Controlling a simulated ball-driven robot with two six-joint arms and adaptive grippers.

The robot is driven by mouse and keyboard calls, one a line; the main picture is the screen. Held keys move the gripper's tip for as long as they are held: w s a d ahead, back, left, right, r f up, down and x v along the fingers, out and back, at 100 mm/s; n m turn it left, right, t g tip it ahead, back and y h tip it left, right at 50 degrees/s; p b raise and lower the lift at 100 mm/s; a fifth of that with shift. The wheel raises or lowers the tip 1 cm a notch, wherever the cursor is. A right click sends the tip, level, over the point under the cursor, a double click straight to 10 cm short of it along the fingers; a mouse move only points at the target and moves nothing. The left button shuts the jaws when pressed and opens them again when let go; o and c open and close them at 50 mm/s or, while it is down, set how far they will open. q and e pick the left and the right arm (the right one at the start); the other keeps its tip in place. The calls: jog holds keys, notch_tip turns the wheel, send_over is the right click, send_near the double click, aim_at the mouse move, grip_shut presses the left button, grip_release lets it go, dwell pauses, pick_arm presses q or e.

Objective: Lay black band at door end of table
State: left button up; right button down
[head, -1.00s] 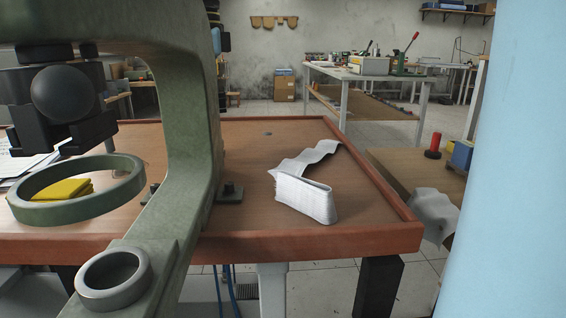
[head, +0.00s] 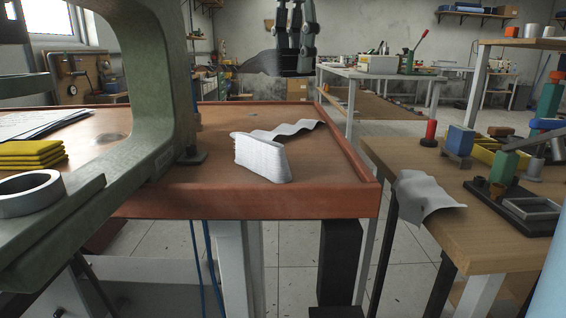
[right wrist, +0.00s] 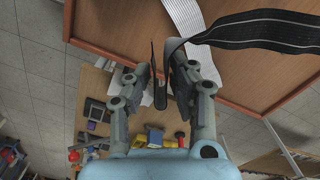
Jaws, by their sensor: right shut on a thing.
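My right gripper (head: 295,68) hangs fingers down above the far part of the brown table (head: 232,204). It is shut on the black band (head: 262,62), which sticks out to the left in the head view. In the right wrist view, the black band (right wrist: 265,33) runs from between the fingers (right wrist: 165,70) to the upper right, showing thin pale stripes. Its hanging part is mostly hidden by the fingers. My left gripper is in neither current view.
A white folded band (head: 262,158) stands on the table with a loose tail behind it. A green press frame (head: 160,90) and yellow cloths (head: 34,155) are at the left. A wooden side bench (head: 400,170) with a grey cloth (head: 425,195) is at the right.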

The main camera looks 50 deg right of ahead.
jog(key=s+a+f+n+b, duration=0.1)
jog(key=s, duration=0.2)
jog(key=b, duration=0.2)
send_over(305, 154)
notch_tip(305, 154, down, 5)
jog(key=shift+f, duration=0.15)
notch_tip(305, 154, down, 4)
jog(key=shift+f+b, duration=0.1)
jog(key=shift+b, duration=0.35)
jog(key=shift+f, duration=0.1)
pick_arm(q)
jog(key=f, duration=0.1)
jog(key=w+f, duration=0.1)
jog(key=a+f, duration=0.1)
jog(key=shift+w+f, duration=0.15)
jog(key=shift+f, duration=0.15)
pick_arm(e)
jog(key=c, duration=1.1)
grip_release()
jog(key=shift+c, duration=0.2)
pick_arm(q)
jog(key=shift+a, duration=0.2)
